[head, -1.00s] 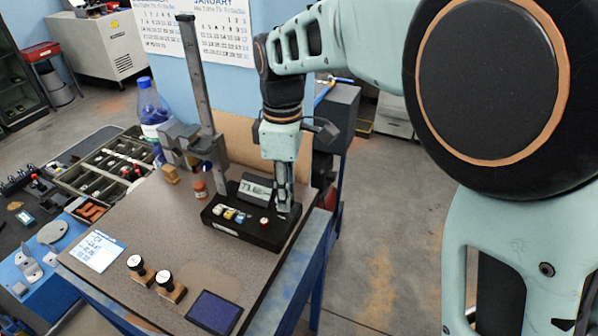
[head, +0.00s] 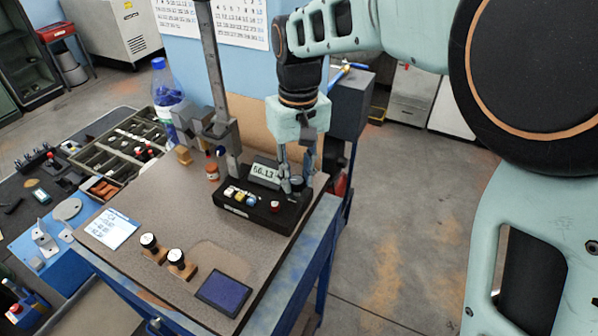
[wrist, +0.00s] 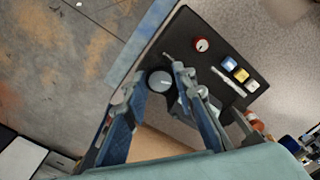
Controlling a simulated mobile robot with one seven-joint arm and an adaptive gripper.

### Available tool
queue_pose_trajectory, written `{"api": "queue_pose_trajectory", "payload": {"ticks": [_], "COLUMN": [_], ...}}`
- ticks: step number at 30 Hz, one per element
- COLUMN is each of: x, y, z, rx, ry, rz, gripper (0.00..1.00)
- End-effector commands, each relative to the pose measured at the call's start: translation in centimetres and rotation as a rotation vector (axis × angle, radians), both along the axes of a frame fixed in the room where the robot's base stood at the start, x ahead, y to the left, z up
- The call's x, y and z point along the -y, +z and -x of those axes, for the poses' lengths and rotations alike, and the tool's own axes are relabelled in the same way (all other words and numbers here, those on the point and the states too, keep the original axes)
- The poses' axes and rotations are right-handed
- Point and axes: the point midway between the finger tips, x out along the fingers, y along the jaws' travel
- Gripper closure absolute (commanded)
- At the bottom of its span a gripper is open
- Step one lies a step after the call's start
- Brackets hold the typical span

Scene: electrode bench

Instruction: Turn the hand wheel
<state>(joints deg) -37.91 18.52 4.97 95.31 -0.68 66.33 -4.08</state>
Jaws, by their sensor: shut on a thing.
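The hand wheel (wrist: 160,82) is a small round dark knob with a greyish top, at the right end of a black instrument base (head: 240,209). My gripper (head: 295,181) points down over that end with one finger on each side of the wheel, shut on it. In the wrist view the fingers (wrist: 157,76) flank the wheel. In the head view the fingers partly hide the wheel. The instrument's display (head: 265,172) reads about 60.13.
The base carries a red knob (head: 275,206) and coloured buttons (head: 240,197). A metal post (head: 217,75) with a clamp stands behind it. Two round-topped stamps (head: 176,258), a blue pad (head: 223,293) and a paper card (head: 108,229) lie on the bench in front, with bare surface between.

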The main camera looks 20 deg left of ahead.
Motion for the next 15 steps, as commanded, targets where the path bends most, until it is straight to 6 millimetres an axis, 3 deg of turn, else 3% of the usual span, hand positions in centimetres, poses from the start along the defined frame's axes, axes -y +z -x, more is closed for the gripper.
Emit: {"api": "queue_pose_trajectory", "payload": {"ticks": [15], "x": [-0.05], "y": [0.09], "z": [-0.02], "rx": [0.002], "ry": [-0.491], "rz": [-0.002], "gripper": [0.99]}}
